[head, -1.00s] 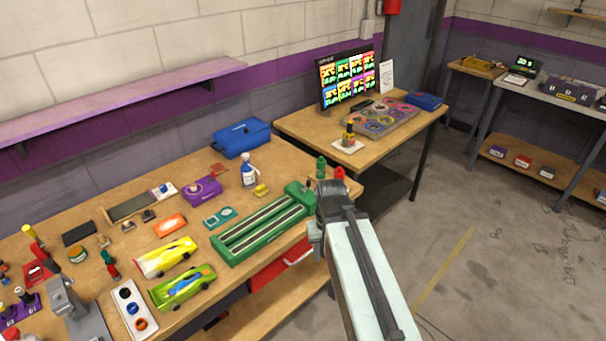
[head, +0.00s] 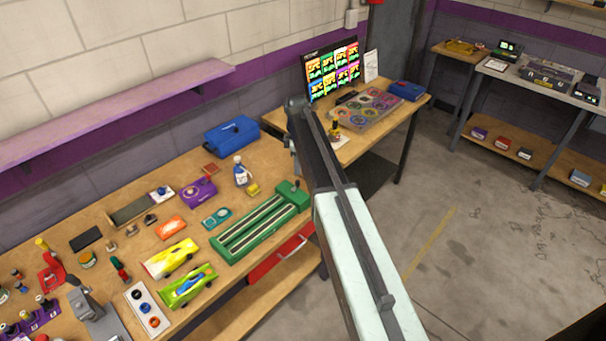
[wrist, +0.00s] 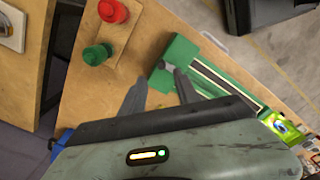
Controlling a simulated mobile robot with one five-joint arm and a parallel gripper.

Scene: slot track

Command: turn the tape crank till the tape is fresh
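In the wrist view the green unit's end (wrist: 178,52) shows ahead of my gripper (wrist: 160,80), with a grey crank part (wrist: 168,67) near the fingertips. The two fingers are apart with bare wood between them, and the gripper looks empty. In the head view my arm hides the fingers. I cannot tell how fresh the tape is.
A red knob (wrist: 112,11) and a green knob (wrist: 96,54) stand on the wood beside the unit. A second bench with a screen (head: 332,72) stands behind.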

